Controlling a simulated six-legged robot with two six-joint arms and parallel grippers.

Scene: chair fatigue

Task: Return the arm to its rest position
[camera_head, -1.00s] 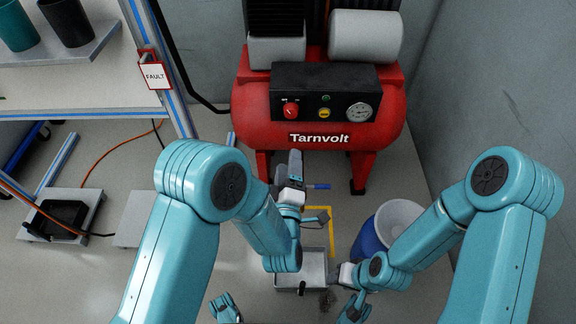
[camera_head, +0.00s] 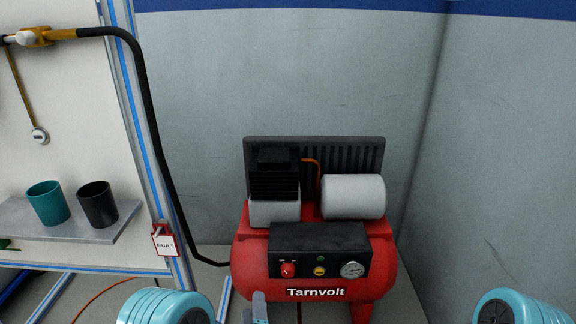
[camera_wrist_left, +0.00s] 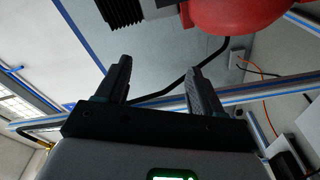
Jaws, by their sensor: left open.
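My left gripper (camera_head: 258,307) shows only partly at the bottom edge of the head view, in front of the red compressor. In the left wrist view its two dark fingers (camera_wrist_left: 158,68) stand apart with nothing between them. My left arm's teal joint (camera_head: 166,308) shows at the bottom left of the head view. A teal joint of my right arm (camera_head: 512,308) shows at the bottom right. My right gripper is out of view.
The red Tarnvolt compressor (camera_head: 250,262) stands against the grey wall. At left, a shelf (camera_head: 65,228) holds a teal cup (camera_head: 48,203) and a black cup (camera_head: 98,204). A FAULT tag (camera_head: 165,244) hangs on the frame post. A black hose (camera_head: 152,105) runs down beside it.

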